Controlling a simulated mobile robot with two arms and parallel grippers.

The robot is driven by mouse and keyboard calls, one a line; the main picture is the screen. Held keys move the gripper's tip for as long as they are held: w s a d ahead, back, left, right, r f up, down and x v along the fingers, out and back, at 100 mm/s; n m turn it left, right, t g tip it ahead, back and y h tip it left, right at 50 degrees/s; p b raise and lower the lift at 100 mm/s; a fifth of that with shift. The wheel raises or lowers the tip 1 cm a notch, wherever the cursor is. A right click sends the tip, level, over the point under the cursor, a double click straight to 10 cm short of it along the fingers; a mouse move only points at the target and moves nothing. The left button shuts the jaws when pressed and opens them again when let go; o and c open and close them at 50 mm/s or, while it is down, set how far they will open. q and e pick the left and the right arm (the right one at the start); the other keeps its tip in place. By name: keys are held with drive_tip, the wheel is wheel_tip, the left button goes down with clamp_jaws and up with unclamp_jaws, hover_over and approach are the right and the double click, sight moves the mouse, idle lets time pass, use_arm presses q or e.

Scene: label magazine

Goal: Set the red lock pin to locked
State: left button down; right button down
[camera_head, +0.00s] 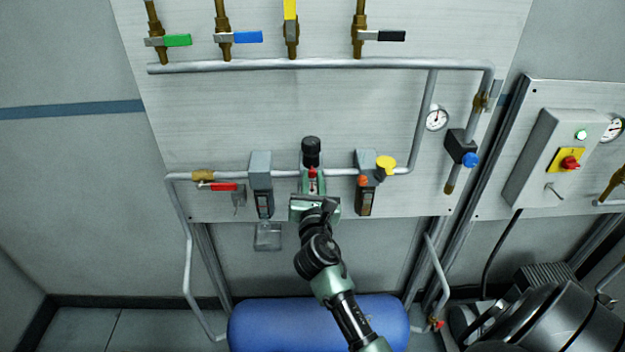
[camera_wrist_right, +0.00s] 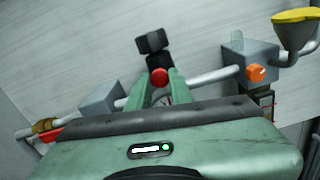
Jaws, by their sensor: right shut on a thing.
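The red lock pin (camera_head: 312,173) sits below a black knob on the unit at the middle of the lower pipe. Its red round head (camera_wrist_right: 159,77) shows between my fingers in the right wrist view. My right gripper (camera_head: 313,182) is in front of it, its green fingers shut on the pin. In the right wrist view my right gripper (camera_wrist_right: 160,88) has one finger on each side of the red head. The pin's shaft and its slot are hidden behind the fingers, so I cannot tell its setting. My left gripper is not in view.
The black knob (camera_head: 311,146) stands just above my gripper. A grey block (camera_head: 261,168) is to the left. An orange knob (camera_head: 362,181) and a yellow funnel (camera_head: 386,164) are close on the right. A red-handled valve (camera_head: 222,187) is farther left. A blue tank (camera_head: 290,323) lies below.

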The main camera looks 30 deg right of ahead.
drive_tip(key=shift+w, duration=0.1)
idle(0.7)
drive_tip(key=shift+w+d+r+p, duration=0.15)
drive_tip(key=shift+w+d+p, duration=0.15)
drive_tip(key=shift+w+d, duration=0.25)
drive_tip(key=shift+w, duration=0.2)
drive_tip(key=c, duration=1.4)
unclamp_jaws()
drive_tip(key=shift+o, duration=0.7)
drive_tip(key=shift+f, duration=0.2)
drive_tip(key=b+v, duration=0.1)
drive_tip(key=v, duration=0.6)
drive_tip(key=shift+s+a+b, duration=0.2)
drive_tip(key=shift+s+b, duration=0.1)
drive_tip(key=shift+b, duration=0.1)
